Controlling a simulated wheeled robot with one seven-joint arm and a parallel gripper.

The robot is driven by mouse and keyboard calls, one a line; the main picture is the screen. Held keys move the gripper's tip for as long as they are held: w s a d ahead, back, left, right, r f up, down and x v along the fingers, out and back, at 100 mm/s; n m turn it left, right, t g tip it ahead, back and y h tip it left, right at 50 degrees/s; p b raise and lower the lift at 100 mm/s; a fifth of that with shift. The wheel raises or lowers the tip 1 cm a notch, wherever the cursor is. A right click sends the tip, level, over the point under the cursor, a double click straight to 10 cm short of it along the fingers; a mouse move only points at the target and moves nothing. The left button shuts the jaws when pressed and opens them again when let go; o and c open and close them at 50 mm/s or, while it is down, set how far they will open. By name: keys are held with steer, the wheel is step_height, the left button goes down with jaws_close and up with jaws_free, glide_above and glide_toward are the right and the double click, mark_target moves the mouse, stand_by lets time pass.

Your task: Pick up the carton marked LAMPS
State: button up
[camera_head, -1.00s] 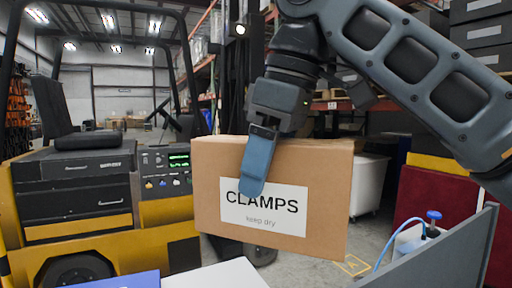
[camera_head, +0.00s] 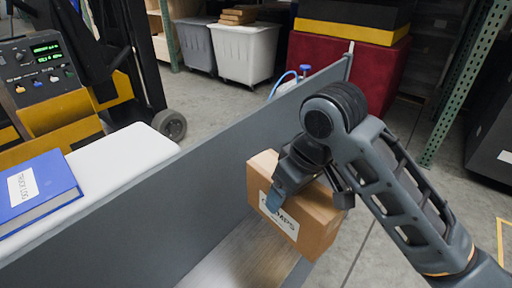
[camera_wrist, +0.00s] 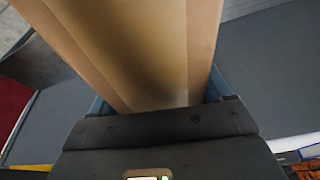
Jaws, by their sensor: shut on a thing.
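My gripper (camera_head: 306,192) is shut on a brown carton (camera_head: 320,238), with one blue finger across its white label. The finger hides part of the word, and only "MPS" reads clearly now. The earlier head view shows the whole label as CLAMPS, not LAMPS. The carton is tilted in the head view, beside a grey panel and over a wood-like surface (camera_head: 232,262). I cannot tell whether it touches that surface. In the wrist view the carton (camera_wrist: 140,50) fills the space between the blue fingers. No carton marked LAMPS is visible.
The long grey panel (camera_head: 150,215) runs left of the carton. A yellow machine (camera_head: 62,120), wheeled bins (camera_head: 250,52) and a dark red block (camera_head: 345,65) stand behind. Open floor lies at right.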

steer(key=s+d+f+m, duration=0.2)
steer(key=d+f, duration=0.2)
steer(key=f, duration=0.3)
steer(key=s+d+f+m+h, duration=0.1)
steer(key=s+d+f+m, duration=0.1)
steer(key=d+f, duration=0.3)
steer(key=s+d+f+m+h, duration=0.1)
steer(key=s+d+f+m, duration=0.1)
steer(key=f, duration=0.8)
steer(key=d+m, duration=0.1)
steer(key=d, duration=0.1)
steer(key=shift+s+d+f+m+t, duration=0.15)
steer(key=shift+d+f+m+t, duration=0.15)
steer(key=shift+f+m+t, duration=0.1)
